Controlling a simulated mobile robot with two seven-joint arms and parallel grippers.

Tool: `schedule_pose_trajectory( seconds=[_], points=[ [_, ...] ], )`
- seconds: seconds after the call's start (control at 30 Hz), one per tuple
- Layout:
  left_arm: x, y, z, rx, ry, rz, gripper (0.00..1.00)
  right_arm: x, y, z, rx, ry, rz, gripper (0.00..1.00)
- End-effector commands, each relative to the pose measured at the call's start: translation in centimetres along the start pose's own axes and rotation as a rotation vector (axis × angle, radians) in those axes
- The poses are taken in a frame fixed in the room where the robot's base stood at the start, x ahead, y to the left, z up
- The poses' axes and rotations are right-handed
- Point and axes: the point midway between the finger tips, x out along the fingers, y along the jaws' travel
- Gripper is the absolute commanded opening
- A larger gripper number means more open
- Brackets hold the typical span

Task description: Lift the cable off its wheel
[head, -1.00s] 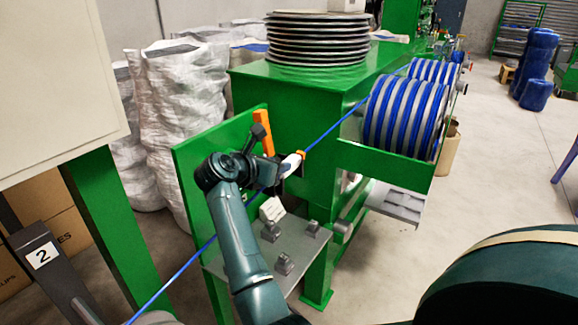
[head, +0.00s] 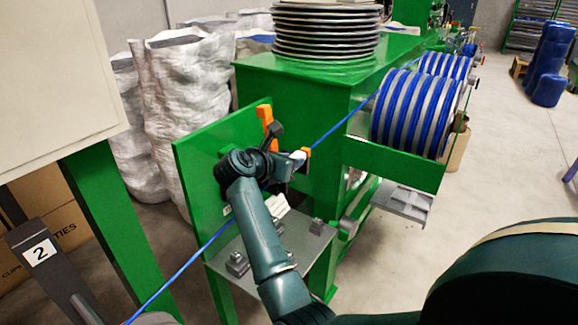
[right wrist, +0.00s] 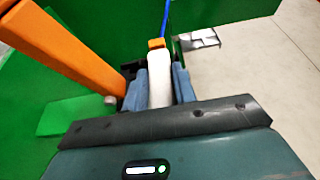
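The blue cable (head: 335,128) runs taut from the spools down to a small white wheel-like part (head: 298,157) with an orange piece beside it. It comes out beyond my arm and slants to the lower left. My right gripper (head: 287,166) is at the white part, partly hidden by its own wrist. In the right wrist view, my two blue-grey fingers (right wrist: 160,88) stand apart on either side of the white part (right wrist: 160,75). The cable (right wrist: 165,20) shows above the orange tip; its contact with the wheel is hidden. My left gripper is not in view.
A green upright panel (head: 205,165) and an orange bar (head: 266,125) stand close to my right gripper. A metal shelf (head: 300,245) with grey blocks is below. Blue-wound spools (head: 410,115) sit right on the green machine. Open floor lies at right.

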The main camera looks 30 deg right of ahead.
Motion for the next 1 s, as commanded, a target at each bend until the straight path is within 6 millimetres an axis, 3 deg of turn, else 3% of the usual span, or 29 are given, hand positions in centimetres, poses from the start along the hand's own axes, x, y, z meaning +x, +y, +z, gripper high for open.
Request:
schedule_pose_trajectory(
  seconds=[0.1,0.37,0.47,0.8,1.0],
  points=[
    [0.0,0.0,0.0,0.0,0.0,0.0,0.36,0.0,0.0,0.0,0.0,0.001,0.0,0.07],
    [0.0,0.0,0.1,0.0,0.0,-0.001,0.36,-0.1,0.0,0.3,0.002,0.0,0.0,0.07],
    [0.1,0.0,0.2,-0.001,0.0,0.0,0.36,-0.5,0.1,1.3,0.005,-0.001,0.001,0.07],
    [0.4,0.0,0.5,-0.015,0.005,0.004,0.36,-3.1,0.0,7.4,0.006,0.0,0.002,0.07],
    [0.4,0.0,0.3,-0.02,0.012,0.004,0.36,-3.8,0.0,9.1,0.002,-0.001,0.0,0.07]
  ],
)
